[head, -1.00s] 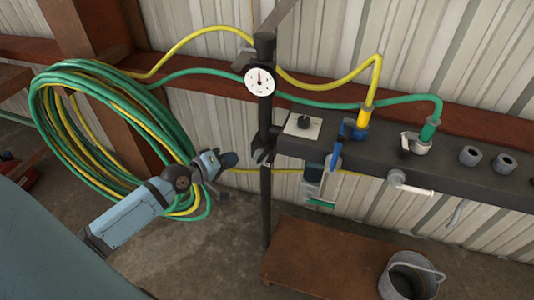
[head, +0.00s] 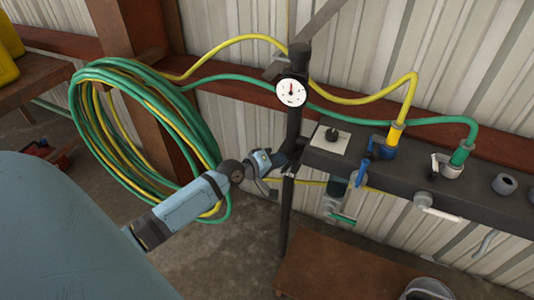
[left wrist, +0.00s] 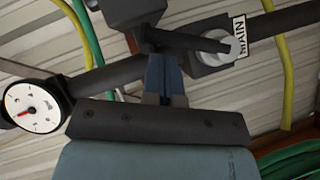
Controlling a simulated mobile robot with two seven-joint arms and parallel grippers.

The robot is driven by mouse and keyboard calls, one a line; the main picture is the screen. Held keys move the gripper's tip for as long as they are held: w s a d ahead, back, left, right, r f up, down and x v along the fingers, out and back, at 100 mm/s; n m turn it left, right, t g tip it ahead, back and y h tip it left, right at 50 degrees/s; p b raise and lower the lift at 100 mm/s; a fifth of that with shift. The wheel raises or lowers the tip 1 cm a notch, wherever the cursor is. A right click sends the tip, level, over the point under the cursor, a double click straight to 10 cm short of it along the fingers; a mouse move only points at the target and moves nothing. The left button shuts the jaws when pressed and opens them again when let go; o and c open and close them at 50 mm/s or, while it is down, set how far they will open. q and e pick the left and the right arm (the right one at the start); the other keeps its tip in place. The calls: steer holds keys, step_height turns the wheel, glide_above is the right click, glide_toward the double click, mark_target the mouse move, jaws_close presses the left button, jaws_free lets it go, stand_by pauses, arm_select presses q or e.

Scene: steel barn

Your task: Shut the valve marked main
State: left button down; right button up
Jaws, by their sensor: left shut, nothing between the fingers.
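The MAIN tag (left wrist: 240,36) is a white plate with black letters on the dark pipe in the left wrist view. Beside it is a pale round hub with a black lever (left wrist: 192,40), the main valve's handle, lying across the pipe. My left gripper (left wrist: 165,72) is shut and empty, its blue fingertips at the lever's near side; I cannot tell whether they touch it. In the head view, my left gripper (head: 276,160) is beside the upright pipe (head: 294,120), just below the gauge, and partly hides the valve. My right gripper is not in view.
A white dial gauge (head: 291,92) sits above the valve. A dark manifold (head: 405,172) runs right with blue-handled and white-handled valves. Green and yellow hose coils (head: 120,130) hang at left. A brown bench (head: 340,270) and a metal bucket (head: 428,288) stand below.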

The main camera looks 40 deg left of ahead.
arm_select(q)
steer(key=shift+x, duration=0.75)
steer(key=shift+d+r+p, duration=0.1)
steer(key=shift+d+p, duration=0.2)
steer(key=shift+p, duration=0.75)
